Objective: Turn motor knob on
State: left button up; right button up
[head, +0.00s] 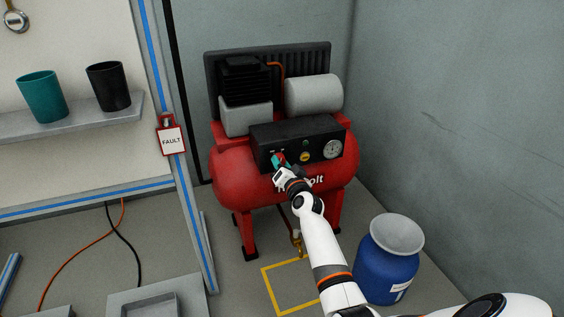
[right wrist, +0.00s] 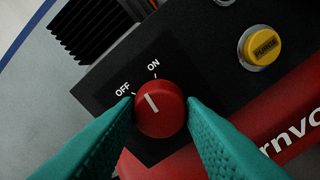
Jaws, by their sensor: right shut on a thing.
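The red motor knob (right wrist: 160,117) sits on a black panel with OFF and ON labels. Its white pointer line tilts up and left, between the OFF mark and the ON mark. My right gripper (head: 278,160) is at the left part of the compressor's control panel (head: 323,133). In the right wrist view its teal fingers are shut on the knob, one on each side. The red compressor (head: 231,182) stands in the corner. My left gripper is not in view.
A yellow button (right wrist: 264,46) is to the right of the knob, and a gauge (head: 332,149) is farther right. A blue barrel (head: 384,272) stands on the floor near my right arm. A FAULT tag (head: 172,141) hangs on the frame at left.

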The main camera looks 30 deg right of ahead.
jog(key=shift+m+p, duration=0.45)
jog(key=shift+m, duration=1.65)
jog(key=o, duration=1)
